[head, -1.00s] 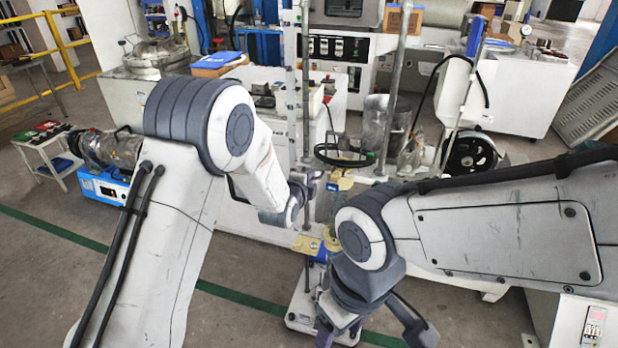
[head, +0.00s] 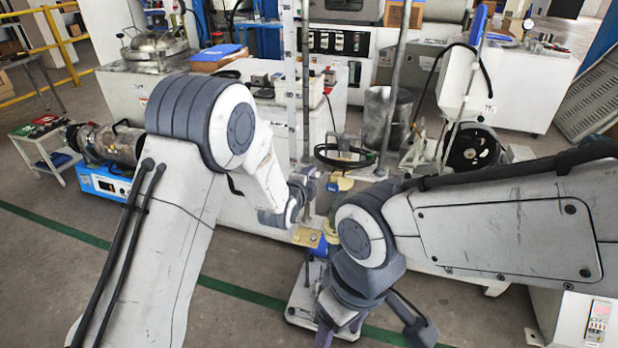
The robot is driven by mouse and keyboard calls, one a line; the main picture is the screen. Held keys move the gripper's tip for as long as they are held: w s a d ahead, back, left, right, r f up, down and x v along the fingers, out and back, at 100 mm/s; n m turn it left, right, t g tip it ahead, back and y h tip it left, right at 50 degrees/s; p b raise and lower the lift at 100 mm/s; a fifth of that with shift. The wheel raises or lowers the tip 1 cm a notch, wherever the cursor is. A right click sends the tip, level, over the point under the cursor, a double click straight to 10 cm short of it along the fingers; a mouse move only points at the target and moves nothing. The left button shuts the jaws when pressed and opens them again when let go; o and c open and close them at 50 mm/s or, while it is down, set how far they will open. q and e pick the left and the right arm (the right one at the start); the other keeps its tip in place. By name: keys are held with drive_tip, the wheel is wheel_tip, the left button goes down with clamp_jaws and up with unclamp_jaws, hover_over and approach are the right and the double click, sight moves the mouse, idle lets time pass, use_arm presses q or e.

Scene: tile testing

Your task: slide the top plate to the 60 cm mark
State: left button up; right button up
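The test stand has a white base (head: 300,311) on the floor, tall metal posts and an upright scale (head: 291,80) with marks too small to read. An upper yellow plate (head: 342,184) with a blue part sits between my two arms. A lower yellow plate (head: 308,238) is below it. My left gripper (head: 308,184) has purple fingers at the left of the upper plate; whether they touch it or grip anything is unclear. My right gripper (head: 338,328) hangs low in front of the base, partly hidden by its own wrist, its fingers unclear.
A black ring (head: 345,157) and a metal cylinder (head: 386,118) are behind the stand. White machines and a bench fill the background. A blue pump unit (head: 103,182) stands on the floor at left. Open floor with a green line lies at front left.

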use_arm(q)
drive_tip(key=v, duration=0.6)
drive_tip(key=shift+s+p, duration=0.25)
drive_tip(key=shift+p, duration=0.2)
use_arm(e)
drive_tip(key=shift+r, duration=0.5)
use_arm(q)
drive_tip(key=shift+r, duration=0.2)
